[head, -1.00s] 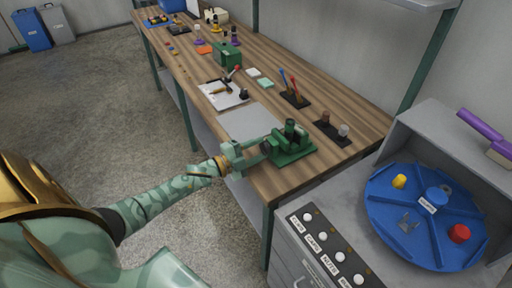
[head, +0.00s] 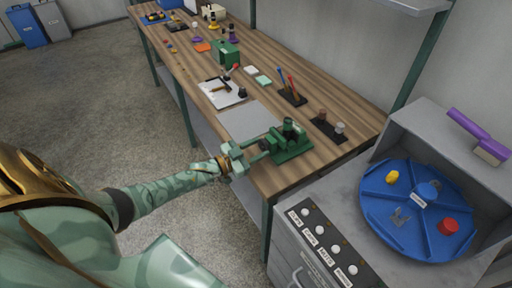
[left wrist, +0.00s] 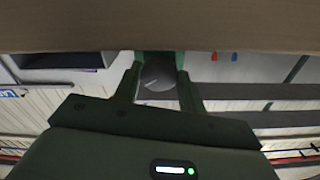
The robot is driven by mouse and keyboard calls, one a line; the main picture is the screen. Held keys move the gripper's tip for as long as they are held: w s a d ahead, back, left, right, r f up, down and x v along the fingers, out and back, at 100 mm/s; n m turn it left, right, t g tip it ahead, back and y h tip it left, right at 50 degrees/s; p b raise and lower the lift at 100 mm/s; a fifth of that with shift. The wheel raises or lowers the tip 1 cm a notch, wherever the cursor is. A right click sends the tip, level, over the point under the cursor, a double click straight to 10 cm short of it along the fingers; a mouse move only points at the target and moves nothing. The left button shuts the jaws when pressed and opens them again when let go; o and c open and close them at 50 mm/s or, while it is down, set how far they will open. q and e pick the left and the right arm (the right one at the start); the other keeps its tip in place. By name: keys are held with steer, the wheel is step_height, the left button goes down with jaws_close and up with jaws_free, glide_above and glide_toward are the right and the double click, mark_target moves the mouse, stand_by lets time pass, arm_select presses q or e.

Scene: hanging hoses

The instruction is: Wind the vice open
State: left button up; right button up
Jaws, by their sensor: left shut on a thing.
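The green vice (head: 290,143) is at the near end of the wooden workbench, by its left edge. My left gripper (head: 258,150) reaches it from the left, at the vice's screw end. In the left wrist view the fingers are shut on a dark round handle (left wrist: 160,77), which sits between them under the bench edge. In the head view the handle is mostly hidden by the fingers. How far apart the vice jaws are is too small to tell. My right gripper is not in view.
The workbench (head: 325,95) carries a grey mat (head: 250,118), a white board (head: 222,93) with a tool, a green box (head: 226,53) and a dark pen rack (head: 291,95). A blue turntable (head: 376,212) and a button panel (head: 325,243) stand at the right.

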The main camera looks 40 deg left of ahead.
arm_select(q)
steer(key=n, duration=0.4)
steer(key=shift+s+n+p, duration=0.1)
steer(key=shift+n+p, duration=0.2)
steer(key=shift+p, duration=0.1)
steer(key=shift+d+n, duration=0.1)
steer(key=shift+n, duration=2.4)
steer(key=o, duration=1)
steer(key=p+v, duration=0.2)
steer(key=v, duration=1.4)
steer(key=shift+s+p, duration=0.2)
steer(key=shift+p, duration=0.1)
